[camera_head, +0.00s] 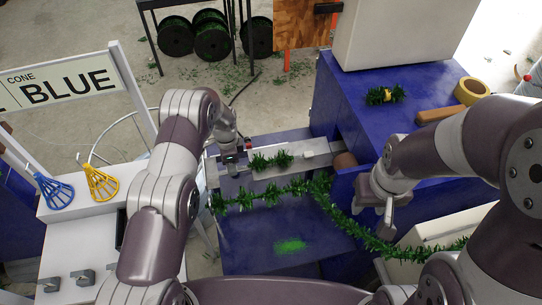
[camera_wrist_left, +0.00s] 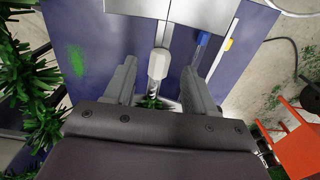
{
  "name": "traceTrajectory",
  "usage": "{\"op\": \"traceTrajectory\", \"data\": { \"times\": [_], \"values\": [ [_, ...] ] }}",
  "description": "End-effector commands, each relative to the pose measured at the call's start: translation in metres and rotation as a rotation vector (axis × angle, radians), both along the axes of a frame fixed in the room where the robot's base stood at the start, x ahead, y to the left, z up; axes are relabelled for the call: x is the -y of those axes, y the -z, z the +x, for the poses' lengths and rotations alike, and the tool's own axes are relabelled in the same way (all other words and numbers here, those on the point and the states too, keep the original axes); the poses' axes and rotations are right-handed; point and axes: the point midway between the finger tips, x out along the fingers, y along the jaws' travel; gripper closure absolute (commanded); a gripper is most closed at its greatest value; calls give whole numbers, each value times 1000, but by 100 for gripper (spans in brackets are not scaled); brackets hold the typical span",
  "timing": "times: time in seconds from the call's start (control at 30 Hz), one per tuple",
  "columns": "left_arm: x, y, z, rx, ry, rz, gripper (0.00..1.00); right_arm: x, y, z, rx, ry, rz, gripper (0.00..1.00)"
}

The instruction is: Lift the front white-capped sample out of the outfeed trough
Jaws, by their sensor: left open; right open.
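The outfeed trough (camera_head: 288,171) is a pale grey channel in the middle of the head view. A green bristly sample (camera_head: 271,160) lies in it, with a small white cap (camera_head: 308,154) showing toward the right. My left gripper (camera_head: 235,157) is over the trough's left end, its fingers small and partly unclear there. In the left wrist view its two fingers (camera_wrist_left: 160,70) are open, with a white cap (camera_wrist_left: 158,63) between them and a visible gap on each side. Green bristles (camera_wrist_left: 152,102) show below that cap. My right gripper (camera_head: 383,213) is open and empty, right of the trough.
A green garland (camera_head: 340,222) runs below the trough and off to the right. A blue machine (camera_head: 340,105) stands behind right, carrying a tape roll (camera_head: 471,91) and a garland piece (camera_head: 384,95). A white stand with blue (camera_head: 55,191) and yellow cones (camera_head: 101,184) is at left.

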Motion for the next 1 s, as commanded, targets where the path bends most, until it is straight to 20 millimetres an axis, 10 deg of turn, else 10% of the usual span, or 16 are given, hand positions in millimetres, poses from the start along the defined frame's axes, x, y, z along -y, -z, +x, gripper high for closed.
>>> {"op": "traceTrajectory", "data": {
  "times": [0.33, 0.53, 1.0],
  "values": [
    [0, 18, 0, 0, -1, 0, 45, 0, -8, 0, -1, 0, 0, 57],
    [0, 18, 0, 0, -1, 0, 100, 0, -8, 0, -1, 0, 0, 57],
    [0, -5, 1, 5, -1, -1, 100, 0, 8, 0, -1, 0, 0, 57]
  ]
}}
